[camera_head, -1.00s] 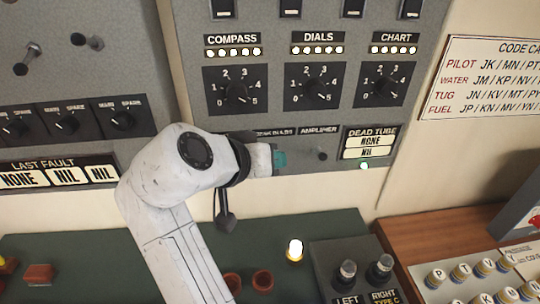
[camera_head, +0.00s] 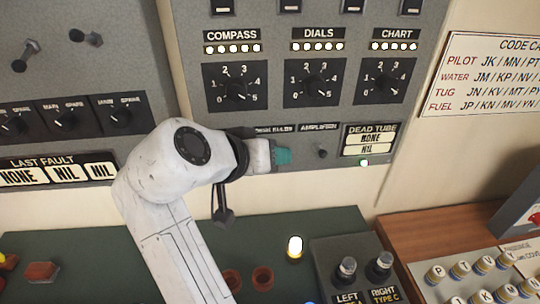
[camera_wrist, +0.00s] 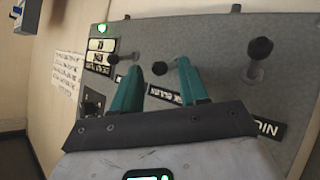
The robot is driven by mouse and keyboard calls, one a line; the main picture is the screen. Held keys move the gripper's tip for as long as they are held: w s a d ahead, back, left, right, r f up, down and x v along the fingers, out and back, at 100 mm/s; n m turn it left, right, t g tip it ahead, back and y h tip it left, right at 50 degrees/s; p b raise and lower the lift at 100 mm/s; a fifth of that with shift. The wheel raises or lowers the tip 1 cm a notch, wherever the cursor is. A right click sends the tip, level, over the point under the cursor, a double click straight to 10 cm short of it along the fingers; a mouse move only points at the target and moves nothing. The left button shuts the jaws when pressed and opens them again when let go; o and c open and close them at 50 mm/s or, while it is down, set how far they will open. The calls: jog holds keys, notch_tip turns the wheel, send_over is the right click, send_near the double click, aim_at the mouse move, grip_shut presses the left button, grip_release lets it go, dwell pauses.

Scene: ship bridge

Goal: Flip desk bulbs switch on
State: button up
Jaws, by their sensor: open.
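The desk bulbs label (camera_head: 273,130) is on the lower edge of the grey panel, left of the amplifier label. The wrist view shows the panel upside down, with the desk bulbs label (camera_wrist: 165,96) partly behind a finger. A small dark-knobbed switch (camera_wrist: 158,68) by that label shows in the gap between my teal fingertips. My gripper (camera_wrist: 157,65) is open; I cannot tell whether its fingers touch the switch. In the head view my gripper (camera_head: 283,156) is at the panel and hides this switch. The amplifier switch (camera_head: 322,153) is just to its right.
In the wrist view another black-knobbed switch (camera_wrist: 260,50) is to the right, and the amplifier switch (camera_wrist: 113,58) is left of the fingers. A dead tube display (camera_head: 370,140) with a lit green lamp is nearby. A lit bulb (camera_head: 295,247) stands on the desk below.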

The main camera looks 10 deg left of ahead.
jog(key=b+v, duration=0.2)
jog(key=v, duration=0.8)
jog(key=shift+s+r+b, duration=0.15)
jog(key=shift+b, duration=0.2)
jog(key=shift+a, duration=0.15)
